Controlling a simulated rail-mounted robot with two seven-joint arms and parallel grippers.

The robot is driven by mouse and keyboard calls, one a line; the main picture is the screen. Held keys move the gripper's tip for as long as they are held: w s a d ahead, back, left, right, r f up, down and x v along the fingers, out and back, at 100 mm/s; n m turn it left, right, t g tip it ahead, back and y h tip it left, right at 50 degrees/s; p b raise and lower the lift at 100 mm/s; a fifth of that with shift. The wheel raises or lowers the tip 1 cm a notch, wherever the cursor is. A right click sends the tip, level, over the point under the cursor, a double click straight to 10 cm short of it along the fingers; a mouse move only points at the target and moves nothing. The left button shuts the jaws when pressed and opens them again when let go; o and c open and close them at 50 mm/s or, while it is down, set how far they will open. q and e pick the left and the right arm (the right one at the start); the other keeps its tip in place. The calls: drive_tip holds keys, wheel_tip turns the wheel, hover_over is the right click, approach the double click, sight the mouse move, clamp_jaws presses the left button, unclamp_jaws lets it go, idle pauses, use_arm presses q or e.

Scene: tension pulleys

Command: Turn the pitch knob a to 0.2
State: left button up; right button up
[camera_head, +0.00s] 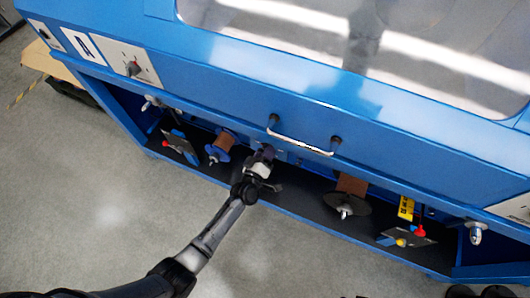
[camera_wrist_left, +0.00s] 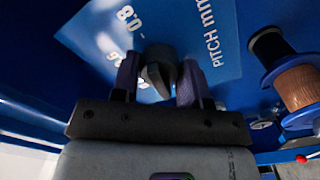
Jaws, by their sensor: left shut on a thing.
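My left gripper (camera_wrist_left: 159,82) is shut on the knob, one purple finger on each side. The knob's pointer and the rest of its scale are hidden by the gripper. In the head view, my left gripper (camera_head: 264,155) reaches into the machine's lower recess, and the knob cannot be made out behind it. My right gripper is not in view.
A copper-coloured spool (camera_wrist_left: 296,86) stands close right of my left gripper. In the head view, a silver handle (camera_head: 300,145) is just above it. A brown spool (camera_head: 223,142) is left of it, and a dark disc (camera_head: 346,205) is to the right.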

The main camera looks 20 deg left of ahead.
use_arm(q)
drive_tip(key=shift+n, duration=0.9)
drive_tip(key=o, duration=0.9)
drive_tip(key=shift+s+a+p, duration=0.15)
drive_tip(key=shift+s+p, duration=0.7)
drive_tip(key=shift+s, duration=2.6)
drive_tip(key=shift+s+a+p, duration=0.15)
drive_tip(key=shift+s+p, duration=0.65)
drive_tip(key=shift+s, duration=2.65)
